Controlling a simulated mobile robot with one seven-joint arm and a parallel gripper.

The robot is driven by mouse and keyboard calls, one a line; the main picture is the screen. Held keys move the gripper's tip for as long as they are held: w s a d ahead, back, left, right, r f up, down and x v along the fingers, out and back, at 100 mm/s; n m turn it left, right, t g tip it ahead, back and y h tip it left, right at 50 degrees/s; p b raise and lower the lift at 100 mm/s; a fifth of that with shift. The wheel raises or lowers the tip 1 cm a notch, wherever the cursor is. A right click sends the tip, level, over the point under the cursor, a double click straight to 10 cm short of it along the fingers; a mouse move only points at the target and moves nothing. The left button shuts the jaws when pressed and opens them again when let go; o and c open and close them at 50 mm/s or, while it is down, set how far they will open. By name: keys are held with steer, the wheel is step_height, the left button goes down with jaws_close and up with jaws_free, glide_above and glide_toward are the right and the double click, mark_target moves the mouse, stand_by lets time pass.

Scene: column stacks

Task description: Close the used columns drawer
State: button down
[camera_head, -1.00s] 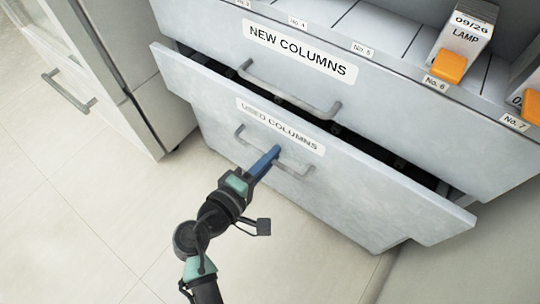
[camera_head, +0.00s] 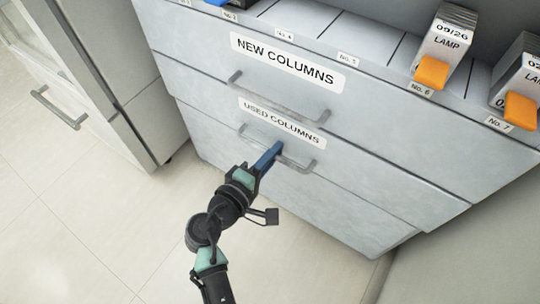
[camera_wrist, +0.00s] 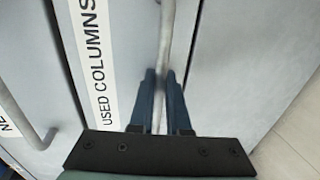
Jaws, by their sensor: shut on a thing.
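The used columns drawer (camera_head: 345,172) is the lower grey drawer with a "USED COLUMNS" label. Its front looks flush with the cabinet, with only a thin seam above it. My gripper (camera_head: 277,150) is shut on the drawer's bar handle (camera_head: 306,168), near the handle's middle. In the wrist view the blue fingers of my gripper (camera_wrist: 160,95) stand on both sides of the handle (camera_wrist: 166,40). The label (camera_wrist: 98,65) shows to the left of the handle there.
The new columns drawer (camera_head: 205,62) above is shut and has its own handle (camera_head: 285,98). Boxes with orange tabs, such as the LAMP box (camera_head: 445,42), stand on top. A second cabinet (camera_head: 100,80) stands at the left. The floor (camera_head: 80,220) at the lower left is clear.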

steer(key=c, duration=1.2)
jaws_free()
steer(key=shift+w+d+r, duration=0.1)
steer(key=shift+o, duration=0.2)
steer(key=p+v, duration=0.5)
steer(key=v, duration=0.8)
steer(key=shift+f+p, duration=0.2)
steer(key=shift+p, duration=0.1)
